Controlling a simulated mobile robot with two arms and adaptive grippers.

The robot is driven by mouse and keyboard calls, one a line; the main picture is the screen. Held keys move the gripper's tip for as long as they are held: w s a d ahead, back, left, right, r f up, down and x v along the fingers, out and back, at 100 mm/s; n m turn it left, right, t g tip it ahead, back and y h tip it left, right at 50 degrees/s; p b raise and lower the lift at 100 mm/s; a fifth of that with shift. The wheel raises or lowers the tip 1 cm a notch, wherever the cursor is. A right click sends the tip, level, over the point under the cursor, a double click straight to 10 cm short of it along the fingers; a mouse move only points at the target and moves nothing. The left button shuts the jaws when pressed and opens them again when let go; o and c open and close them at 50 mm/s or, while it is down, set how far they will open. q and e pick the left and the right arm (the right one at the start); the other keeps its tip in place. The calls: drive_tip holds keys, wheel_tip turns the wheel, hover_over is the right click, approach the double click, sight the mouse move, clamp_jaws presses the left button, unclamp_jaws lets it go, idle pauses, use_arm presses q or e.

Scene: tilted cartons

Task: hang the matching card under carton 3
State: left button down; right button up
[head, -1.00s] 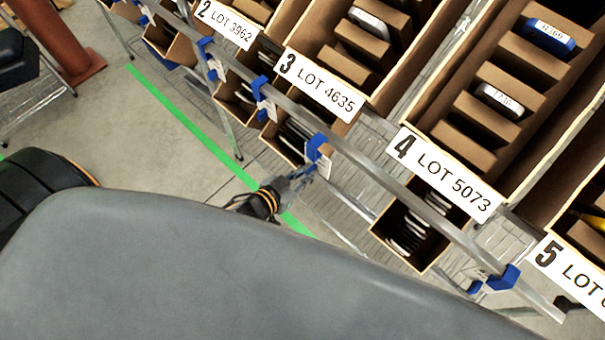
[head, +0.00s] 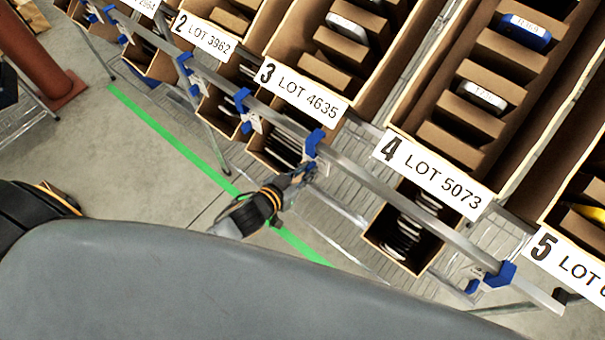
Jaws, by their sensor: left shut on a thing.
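Carton 3 (head: 345,100) is a tilted brown carton with the sign "3 LOT 4635" (head: 302,93) on its front. A metal rail (head: 370,183) runs below the signs and carries blue clips. One blue clip (head: 314,142) is on the rail between signs 3 and 4. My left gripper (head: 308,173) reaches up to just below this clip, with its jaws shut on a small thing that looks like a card. Its face and print are too small to read, and I cannot tell whether it touches the clip. My right gripper is out of view.
Small open boxes with cards hang under the rail, one below carton 3 (head: 256,149) and one below carton 4 (head: 371,238). Carton 4's sign (head: 430,175) stands to the right. Other blue clips (head: 242,100) hold pale cards. A green line (head: 170,138) crosses the floor.

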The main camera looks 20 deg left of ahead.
use_arm(q)
drive_tip(key=shift+w+f+b, duration=0.1)
drive_tip(key=shift+f+b, duration=0.4)
drive_tip(key=shift+f, duration=0.25)
drive_tip(key=shift+f, duration=0.15)
drive_tip(key=c, duration=1.3)
unclamp_jaws()
